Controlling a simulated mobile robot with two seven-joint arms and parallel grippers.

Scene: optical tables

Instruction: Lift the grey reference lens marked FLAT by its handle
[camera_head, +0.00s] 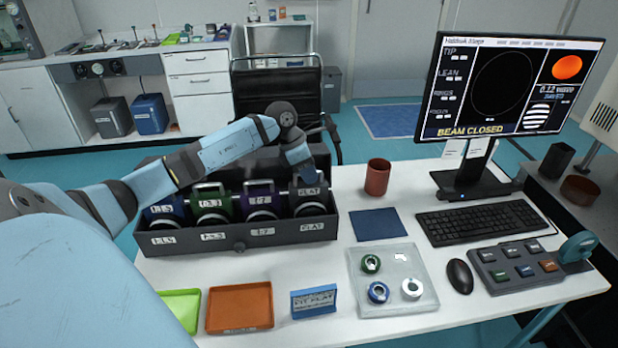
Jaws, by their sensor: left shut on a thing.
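The grey reference lens marked FLAT (309,194) is at the right end of a dark open box (205,240), in the slot whose front label also reads FLAT. My left gripper (303,172) reaches down over it from above and is shut on its handle. The handle itself is mostly hidden by the gripper. The lens still sits within the box, and I cannot tell whether it is raised off its seat. My right gripper is not in view.
Beside it in the box stand purple (260,199), green (212,203) and blue (165,211) lenses. A red-brown cup (377,177) and a dark blue cloth (378,224) lie right of the box. A blue sign (314,302) and orange tray (240,307) are in front. The monitor reads BEAM CLOSED.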

